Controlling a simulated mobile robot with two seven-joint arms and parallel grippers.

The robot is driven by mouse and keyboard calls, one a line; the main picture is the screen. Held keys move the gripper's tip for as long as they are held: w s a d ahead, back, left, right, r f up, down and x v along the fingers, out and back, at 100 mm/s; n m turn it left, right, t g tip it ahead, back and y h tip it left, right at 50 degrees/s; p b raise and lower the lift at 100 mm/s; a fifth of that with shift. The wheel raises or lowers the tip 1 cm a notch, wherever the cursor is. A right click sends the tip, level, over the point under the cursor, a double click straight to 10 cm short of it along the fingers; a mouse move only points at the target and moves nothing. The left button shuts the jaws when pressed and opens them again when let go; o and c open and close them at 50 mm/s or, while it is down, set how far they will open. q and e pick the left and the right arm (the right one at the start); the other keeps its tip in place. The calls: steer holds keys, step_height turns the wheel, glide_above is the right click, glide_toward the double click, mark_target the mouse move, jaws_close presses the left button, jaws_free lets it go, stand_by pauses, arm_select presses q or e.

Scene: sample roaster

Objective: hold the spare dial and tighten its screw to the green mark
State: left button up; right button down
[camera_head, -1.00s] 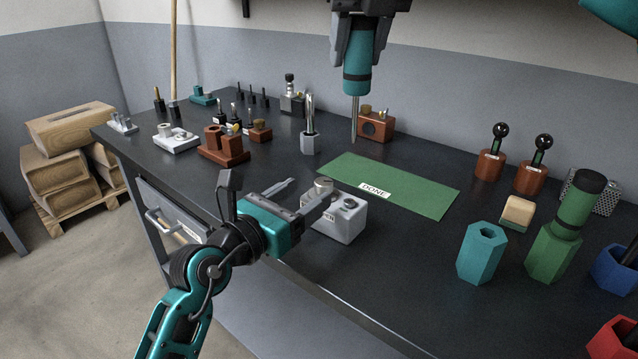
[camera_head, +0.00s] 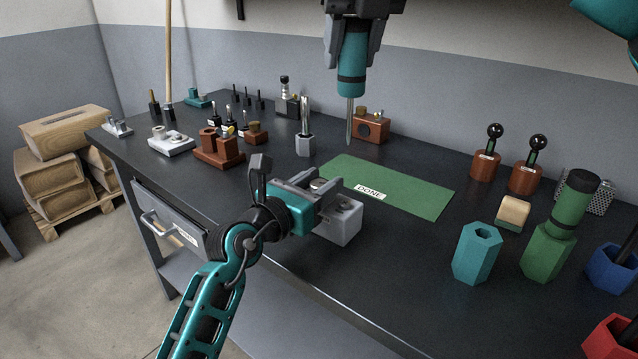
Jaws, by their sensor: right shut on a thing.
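The spare dial (camera_head: 321,184) is a small silver round part on top of a light grey block (camera_head: 340,224) near the table's front edge. My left gripper (camera_head: 316,187) is at the dial, with its fingers apart on either side of it. I cannot tell whether they touch it. The gripper hides part of the block. The screw and the green mark on the dial are too small or hidden to make out. My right gripper (camera_head: 352,38) is shut on a teal screwdriver (camera_head: 352,68), which hangs upright, tip down, above the table behind the dial.
A green mat (camera_head: 420,196) marked DONE lies behind the block. A brown block (camera_head: 371,128) stands beyond the screwdriver tip. A teal hexagonal holder (camera_head: 476,255) and a green holder (camera_head: 545,253) stand at right. Brown and white fixtures fill the left. Table between block and teal holder is clear.

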arm_select(q)
jaws_close()
steer(key=shift+o, duration=2.2)
jaws_free()
steer(key=shift+r, duration=0.1)
steer(key=shift+r+p, duration=0.2)
steer(key=shift+p, duration=0.4)
steer(key=shift+c, duration=0.2)
jaws_close()
